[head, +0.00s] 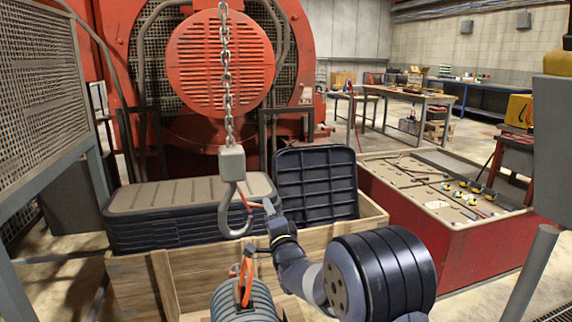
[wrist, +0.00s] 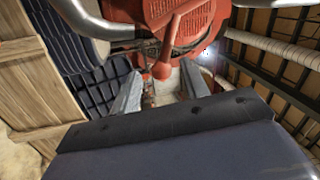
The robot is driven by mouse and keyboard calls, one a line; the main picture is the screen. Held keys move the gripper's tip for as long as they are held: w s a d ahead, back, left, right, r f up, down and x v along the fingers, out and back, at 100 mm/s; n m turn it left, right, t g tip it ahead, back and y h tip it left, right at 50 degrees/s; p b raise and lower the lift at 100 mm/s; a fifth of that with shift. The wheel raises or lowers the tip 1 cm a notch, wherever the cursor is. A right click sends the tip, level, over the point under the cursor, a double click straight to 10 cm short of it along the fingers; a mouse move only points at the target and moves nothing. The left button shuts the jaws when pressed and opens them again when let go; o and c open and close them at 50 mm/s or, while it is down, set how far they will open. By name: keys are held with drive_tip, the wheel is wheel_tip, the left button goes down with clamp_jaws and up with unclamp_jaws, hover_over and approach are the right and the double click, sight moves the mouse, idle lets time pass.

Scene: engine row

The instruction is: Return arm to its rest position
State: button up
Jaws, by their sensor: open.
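My arm reaches up from the lower right in the head view, and my gripper (head: 268,207) is just right of the steel hook (head: 236,222). I cannot tell whether they touch. In the wrist view my gripper (wrist: 161,92) is open, its two grey fingers apart. A red rod with a rounded end (wrist: 162,70) shows beyond and between them; I cannot tell what it belongs to. The hook hangs from a grey block (head: 232,163) on a chain (head: 227,80). An orange loop (head: 246,280) stands on a ribbed grey cylinder (head: 238,300) below the hook.
A wooden crate (head: 135,285) with stacked dark lids (head: 190,195) and an upright dark tray (head: 315,183) stands behind the arm. A red engine (head: 220,60) rises behind it. A red tool bench (head: 440,245) is at right, a mesh guard (head: 40,80) at left.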

drive_tip(key=v, duration=0.6)
drive_tip(key=x, duration=1.1)
wheel_tip(320, 180, up, 11)
drive_tip(key=n+g+y+p, duration=0.1)
drive_tip(key=n+g+p, duration=0.2)
drive_tip(key=n+p, duration=1.3)
drive_tip(key=shift+s+d+r+n+y+p, duration=0.25)
drive_tip(key=shift+s+d+n+y+p, duration=0.1)
drive_tip(key=shift+p, duration=0.75)
drive_tip(key=shift+d, duration=0.1)
